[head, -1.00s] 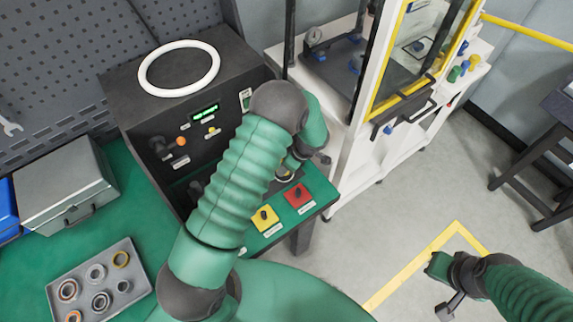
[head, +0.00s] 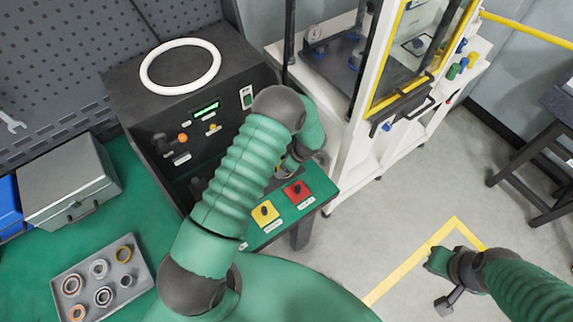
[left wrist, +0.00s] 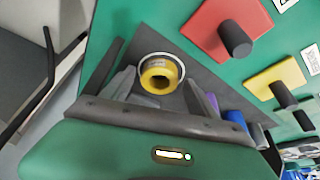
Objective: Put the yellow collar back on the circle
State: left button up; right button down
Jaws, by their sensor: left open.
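In the left wrist view a yellow collar (left wrist: 157,75) with a dark bore lies on a dark grey surface (left wrist: 205,78). A white circle (left wrist: 171,57) shows around its upper and right side. I cannot tell if the collar is centred on it. My left gripper (left wrist: 160,88) is open, with one finger on either side of the collar. I cannot tell if the fingers touch it. In the head view my left arm largely hides this spot. My right gripper (head: 440,282) hangs over the floor at the lower right, far from the collar; its jaw state is unclear.
A red switch plate (head: 296,192) and a yellow switch plate (head: 264,213) with raised knobs stand close to my left gripper. Purple and blue pegs (left wrist: 234,117) show beside its right finger. A dark control box (head: 125,98) stands behind; a tray of rings (head: 88,270) lies at left.

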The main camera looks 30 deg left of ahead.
pick_arm(q)
jog(key=b+v, duration=0.2)
jog(key=v, duration=1)
jog(key=s+d+r+m+t+h, duration=0.1)
jog(key=s+d+r+m+h, duration=0.1)
jog(key=s+r+m, duration=0.3)
jog(key=s+d+r+m+t+h, duration=0.1)
jog(key=s+d+r+m, duration=0.3)
jog(key=s+m, duration=0.7)
jog(key=shift+s+r+m+t+h+b, duration=0.35)
jog(key=shift+m+h, duration=0.35)
jog(key=shift+m, duration=0.3)
jog(key=shift+w+d+r, duration=0.1)
